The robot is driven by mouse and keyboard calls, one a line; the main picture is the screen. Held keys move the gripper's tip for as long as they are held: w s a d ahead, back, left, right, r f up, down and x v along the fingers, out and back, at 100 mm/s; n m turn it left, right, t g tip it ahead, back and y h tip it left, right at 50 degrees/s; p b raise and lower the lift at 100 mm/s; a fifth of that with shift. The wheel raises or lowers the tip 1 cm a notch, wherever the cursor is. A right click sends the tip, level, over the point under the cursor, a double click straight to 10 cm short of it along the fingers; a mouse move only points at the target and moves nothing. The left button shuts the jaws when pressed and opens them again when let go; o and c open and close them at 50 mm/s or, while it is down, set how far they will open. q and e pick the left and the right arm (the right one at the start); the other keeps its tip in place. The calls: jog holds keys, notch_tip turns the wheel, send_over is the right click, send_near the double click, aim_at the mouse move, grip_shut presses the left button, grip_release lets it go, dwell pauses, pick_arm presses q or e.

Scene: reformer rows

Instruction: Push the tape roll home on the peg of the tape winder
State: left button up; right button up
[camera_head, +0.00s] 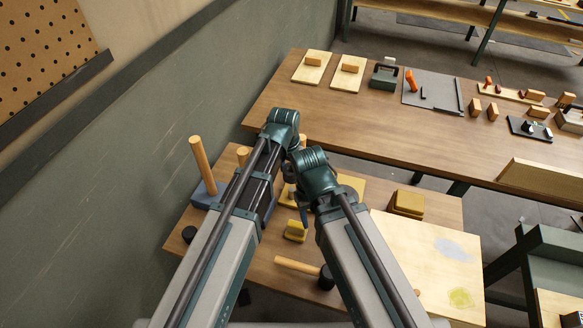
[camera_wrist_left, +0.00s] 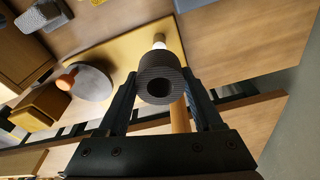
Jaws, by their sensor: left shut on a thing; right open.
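In the left wrist view my left gripper (camera_wrist_left: 160,88) is shut on the tape roll (camera_wrist_left: 148,91), a short dark ribbed cylinder with a round hole facing the camera. A pale, white-tipped peg (camera_wrist_left: 159,40) shows just beyond the roll; I cannot tell whether the roll is around it. The tape winder's yellow board (camera_wrist_left: 105,46) lies behind, with a grey disc (camera_wrist_left: 95,82) and an orange wooden knob (camera_wrist_left: 66,80). In the head view the board (camera_head: 352,184) is partly hidden by my arms, and the roll is hidden. My right gripper (camera_head: 304,214) is mostly hidden and open.
A blue base with a tall wooden post (camera_head: 201,165) stands to the left. A yellow block (camera_head: 407,203), a small yellow piece (camera_head: 296,231), a mallet (camera_head: 298,266) and a pale board (camera_head: 425,255) lie nearby. The farther table (camera_head: 350,110) carries several items along its far side.

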aim_at(291, 189)
pick_arm(q)
jog(key=shift+f, duration=0.2)
pick_arm(e)
jog(key=shift+f, duration=0.2)
pick_arm(q)
notch_tip(291, 189, down, 6)
jog(key=b, duration=0.6)
jog(key=shift+r, duration=0.25)
pick_arm(e)
notch_tip(291, 189, down, 6)
jog(key=shift+r, duration=0.25)
pick_arm(q)
jog(key=shift+f+b, duration=2.5)
jog(key=shift+f, duration=0.05)
pick_arm(e)
jog(key=shift+f, duration=2.55)
pick_arm(q)
jog(key=o, duration=1.4)
jog(key=shift+r, duration=0.1)
pick_arm(e)
jog(key=shift+r, duration=0.1)
